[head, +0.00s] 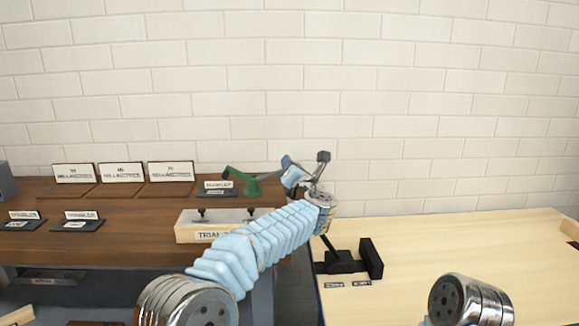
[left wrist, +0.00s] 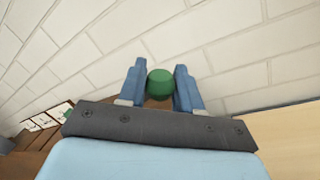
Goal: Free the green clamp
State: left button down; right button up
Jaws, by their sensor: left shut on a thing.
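The green clamp (head: 251,187) stands at the back of the dark brown bench, near its right end, with a green arm reaching up to the left. My left gripper (head: 291,171) is at the right end of the clamp, by its grey bar. In the left wrist view a rounded green part of the clamp (left wrist: 160,83) sits between the two blue fingers (left wrist: 161,88), which are shut on it. The rest of the clamp is hidden there. My right gripper is outside the frames.
Label signs (head: 121,172) stand at the left. A black fixture (head: 345,262) sits on the pale table (head: 450,250), mostly clear. A brick wall rises behind.

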pick_arm(q)
jog(key=shift+d+f, duration=0.2)
jog(key=shift+f, duration=0.4)
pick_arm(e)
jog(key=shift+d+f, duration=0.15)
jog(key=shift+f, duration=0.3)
pick_arm(q)
jog(key=shift+f+b, duration=0.1)
jog(key=shift+b, duration=0.2)
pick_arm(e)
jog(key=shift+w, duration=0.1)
pick_arm(q)
jog(key=c, duration=0.8)
grip_release()
